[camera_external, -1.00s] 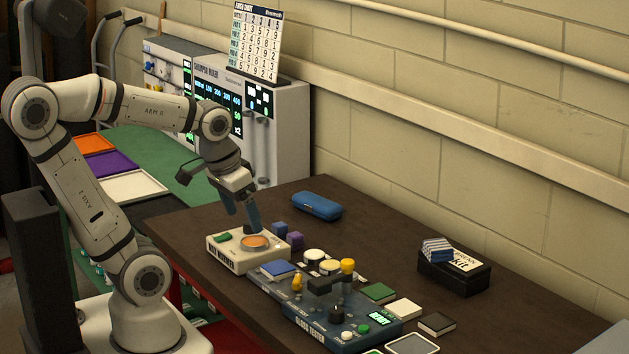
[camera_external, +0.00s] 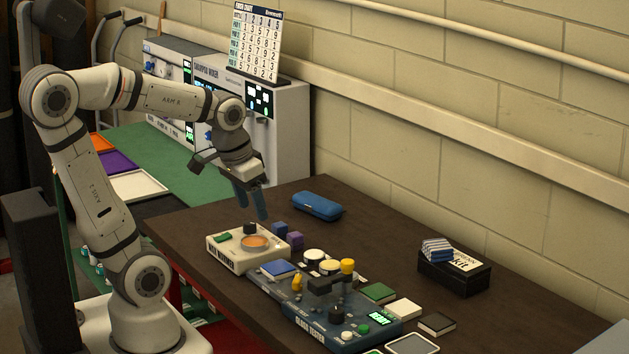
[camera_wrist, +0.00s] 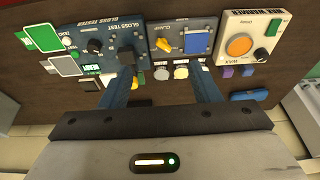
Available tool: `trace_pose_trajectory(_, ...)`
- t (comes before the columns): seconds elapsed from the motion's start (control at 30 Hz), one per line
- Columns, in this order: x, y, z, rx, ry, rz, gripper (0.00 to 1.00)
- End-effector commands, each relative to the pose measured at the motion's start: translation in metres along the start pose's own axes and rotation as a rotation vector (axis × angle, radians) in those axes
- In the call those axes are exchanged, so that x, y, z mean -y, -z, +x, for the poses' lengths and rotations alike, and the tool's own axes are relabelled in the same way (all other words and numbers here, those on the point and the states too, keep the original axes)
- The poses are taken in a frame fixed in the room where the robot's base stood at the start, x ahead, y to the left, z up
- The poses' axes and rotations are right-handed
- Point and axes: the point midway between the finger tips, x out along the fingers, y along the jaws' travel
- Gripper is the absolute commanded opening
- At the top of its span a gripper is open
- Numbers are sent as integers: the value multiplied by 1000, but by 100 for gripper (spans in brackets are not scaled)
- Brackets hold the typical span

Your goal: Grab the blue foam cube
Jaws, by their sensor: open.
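The blue foam cube (camera_external: 280,229) sits on the dark table just right of the wax warmer in the external view, with a purple cube (camera_external: 295,240) close in front of it. In the wrist view the blue cube (camera_wrist: 247,70) shows small at the right, beside the purple cube (camera_wrist: 228,71). My gripper (camera_external: 252,207) is open and empty, above the table and to the left of the blue cube.
The wax warmer (camera_external: 223,257) with an orange disc stands left of the cubes. A blue case (camera_external: 317,206) lies behind them. The gloss tester (camera_external: 318,332), round pots and a yellow knob crowd the front. A black kit box (camera_external: 454,277) stands right. The table's back middle is clear.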

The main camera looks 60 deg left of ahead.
Motion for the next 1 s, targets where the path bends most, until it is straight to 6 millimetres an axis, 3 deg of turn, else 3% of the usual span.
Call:
trace_pose_trajectory(0.27, 58, 92, 31, 89, 23, -3, 56)
trace_pose_trajectory(0.5, 129, 153, 83, 161, 24, -1, 56)
trace_pose_trajectory(0.8, 230, 191, 169, 240, 4, 1, 56)
trace_pose_trajectory(1.0, 268, 194, 204, 266, -8, 3, 56)
